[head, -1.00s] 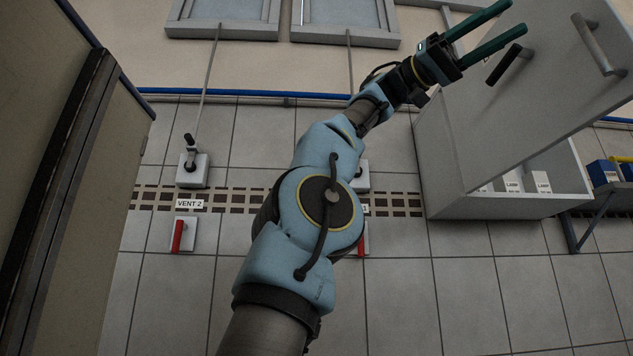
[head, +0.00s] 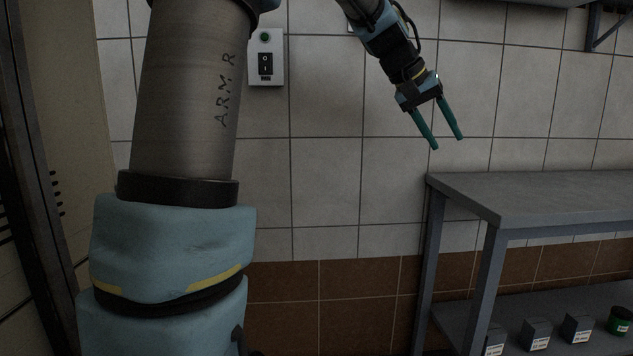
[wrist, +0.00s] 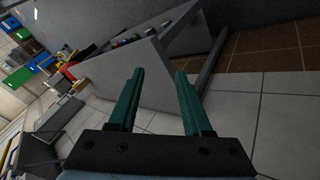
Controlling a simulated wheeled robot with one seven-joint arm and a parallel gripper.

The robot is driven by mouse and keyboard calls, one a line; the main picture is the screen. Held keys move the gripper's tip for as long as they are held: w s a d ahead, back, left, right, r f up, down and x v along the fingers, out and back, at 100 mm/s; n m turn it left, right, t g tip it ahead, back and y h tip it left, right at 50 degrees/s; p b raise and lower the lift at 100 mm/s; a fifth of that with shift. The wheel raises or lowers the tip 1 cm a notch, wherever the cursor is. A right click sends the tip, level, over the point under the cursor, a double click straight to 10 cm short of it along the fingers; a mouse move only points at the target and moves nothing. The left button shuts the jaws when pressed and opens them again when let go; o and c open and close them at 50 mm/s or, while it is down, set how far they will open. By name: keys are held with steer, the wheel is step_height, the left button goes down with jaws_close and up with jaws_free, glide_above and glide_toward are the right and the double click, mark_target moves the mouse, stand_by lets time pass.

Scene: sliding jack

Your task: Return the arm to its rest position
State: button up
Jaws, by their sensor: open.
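My gripper (head: 448,143) shows in the head view at the upper right of centre, in front of the white tiled wall. Its two green fingers point down and are spread apart with nothing between them. In the wrist view my gripper (wrist: 160,76) is open and empty, with tiled wall and a grey slab-like surface beyond its fingertips. My arm, marked "ARM R", fills the left of the head view.
A grey table (head: 540,195) stands at the right, below and apart from my gripper. Its lower shelf holds several small dark boxes (head: 537,333) and a green-and-black can (head: 619,321). A switch box (head: 265,58) is on the wall. A tall cabinet edge (head: 45,150) borders the left.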

steer(key=s+a+f+n+y, duration=0.2)
steer(key=a+f+n+y, duration=0.15)
steer(key=a+f, duration=1.45)
steer(key=s+a+f+y, duration=0.4)
steer(key=s+a+f, duration=0.55)
steer(key=a, duration=0.45)
step_height(320, 180, up, 16)
steer(key=s+p, duration=0.1)
steer(key=p, duration=1.4)
steer(key=shift+s+n+p, duration=0.15)
steer(key=shift+n+p, duration=0.2)
